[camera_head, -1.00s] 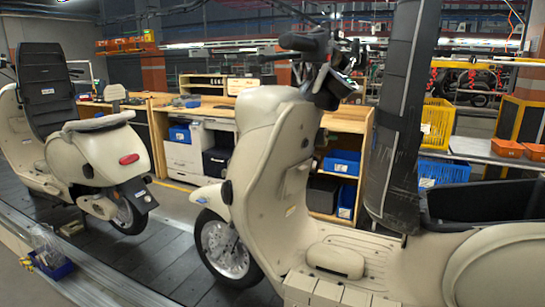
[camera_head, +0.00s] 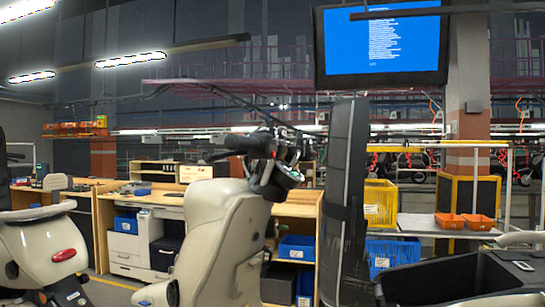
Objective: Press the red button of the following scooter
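A cream scooter (camera_head: 215,235) stands in the middle, with dark handlebars (camera_head: 265,150) at its top. Its tall dark seat (camera_head: 345,200) appears raised upright, with an open black compartment (camera_head: 440,280) to the right. A second cream scooter (camera_head: 50,250) is cut off at the left edge; its red tail light (camera_head: 63,254) shows. I cannot make out a red button on the handlebars at this size. Neither of my grippers is in view.
Wooden workbenches (camera_head: 295,213) with blue bins stand behind the scooters. A yellow crate (camera_head: 380,203) sits above a blue crate (camera_head: 392,255) at the right. Orange trays (camera_head: 463,221) rest on a table. A blue screen (camera_head: 380,45) hangs overhead.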

